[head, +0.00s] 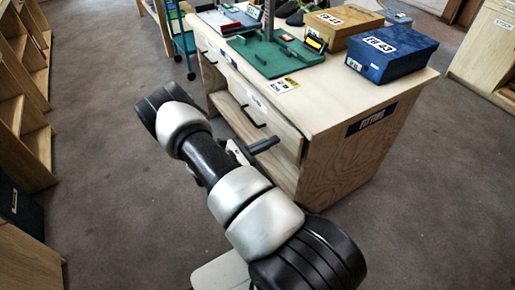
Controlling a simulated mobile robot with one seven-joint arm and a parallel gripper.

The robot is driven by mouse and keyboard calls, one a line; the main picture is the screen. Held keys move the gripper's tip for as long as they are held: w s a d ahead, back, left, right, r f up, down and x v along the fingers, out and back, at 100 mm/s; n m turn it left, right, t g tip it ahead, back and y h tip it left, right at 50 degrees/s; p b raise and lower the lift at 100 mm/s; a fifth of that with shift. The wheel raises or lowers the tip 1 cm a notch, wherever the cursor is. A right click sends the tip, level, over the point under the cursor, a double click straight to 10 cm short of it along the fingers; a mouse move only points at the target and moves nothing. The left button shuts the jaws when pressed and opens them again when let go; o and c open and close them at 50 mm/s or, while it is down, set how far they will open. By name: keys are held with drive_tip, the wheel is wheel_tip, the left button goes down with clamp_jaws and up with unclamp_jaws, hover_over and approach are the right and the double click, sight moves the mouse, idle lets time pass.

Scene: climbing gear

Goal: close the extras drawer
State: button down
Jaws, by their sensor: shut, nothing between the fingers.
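The wooden fitting counter (345,160) stands at upper centre and right. Its left side has drawer fronts with black handles and small white labels. One drawer front (266,112) is nearest my arm; its label is too small to read, so I cannot tell whether it is the extras drawer or how far out it stands. My gripper (266,145) shows as a dark finger tip close to the lower part of the counter's drawer side. It looks shut and empty. Most of it is hidden behind my arm, and contact with the drawer front cannot be made out.
A blue box (391,54), an orange-brown box (343,27) and a green measuring device (275,55) sit on the counter top. Wooden shelves (22,130) stand at left and another wooden unit (490,50) at upper right. A teal cart (181,40) is behind. Grey carpet (100,80) is clear between.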

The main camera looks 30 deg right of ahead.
sight(283, 136)
drive_tip(key=shift+d, duration=1)
drive_tip(key=d+b, duration=0.1)
drive_tip(key=d, duration=0.3)
drive_tip(key=shift+d+r, duration=0.1)
drive_tip(key=shift+d, duration=0.35)
